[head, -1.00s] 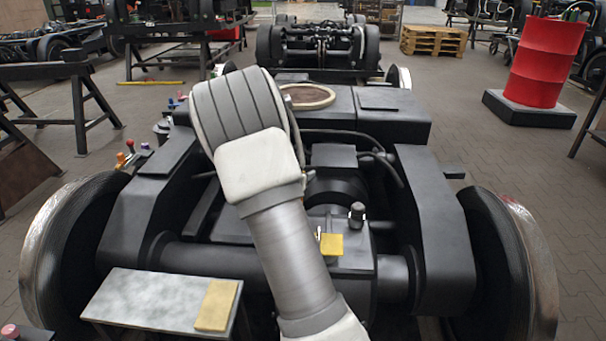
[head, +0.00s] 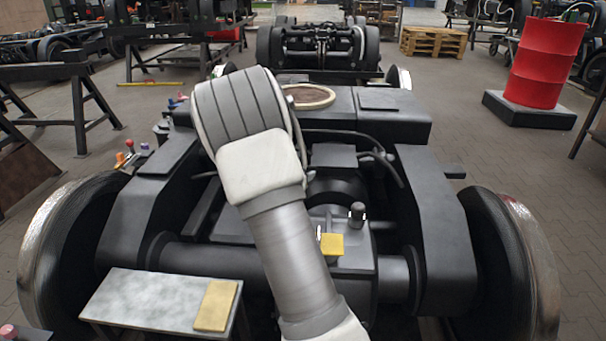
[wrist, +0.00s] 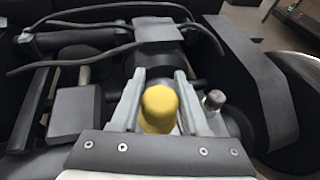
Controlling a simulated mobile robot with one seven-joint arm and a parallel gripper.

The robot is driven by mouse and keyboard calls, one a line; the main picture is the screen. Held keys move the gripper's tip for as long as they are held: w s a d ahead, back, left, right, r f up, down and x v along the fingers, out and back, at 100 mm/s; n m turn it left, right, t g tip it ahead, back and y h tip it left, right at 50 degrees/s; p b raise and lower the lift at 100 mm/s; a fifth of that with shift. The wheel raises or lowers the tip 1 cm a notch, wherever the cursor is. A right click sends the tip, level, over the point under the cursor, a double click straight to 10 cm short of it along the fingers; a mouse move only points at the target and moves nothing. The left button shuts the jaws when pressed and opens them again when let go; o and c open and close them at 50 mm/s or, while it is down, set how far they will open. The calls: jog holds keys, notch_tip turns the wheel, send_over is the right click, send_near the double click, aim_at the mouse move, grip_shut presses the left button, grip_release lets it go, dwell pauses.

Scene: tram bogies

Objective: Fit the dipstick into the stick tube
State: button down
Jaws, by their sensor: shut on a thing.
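My gripper (wrist: 158,92) shows in the wrist view, its two pale fingers closed on a rounded yellow grip, which I take for the dipstick's top (wrist: 159,110). The rest of the dipstick is hidden beneath that grip.
A grey plate (head: 150,301) with a yellow pad (head: 217,306) is at the front left. Bogie frame beams (head: 432,220) and large wheels flank the gearbox. A cable (wrist: 90,52) crosses behind.

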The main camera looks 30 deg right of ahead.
jog(key=shift+f+b, duration=1.55)
jog(key=shift+f, duration=0.8)
jog(key=shift+f, duration=2.45)
jog(key=shift+c, duration=1.6)
grip_release()
jog(key=shift+a, duration=0.1)
jog(key=p+v, duration=0.5)
jog(key=v, duration=1.2)
jog(key=shift+r, duration=0.15)
jog(key=shift+s, duration=0.1)
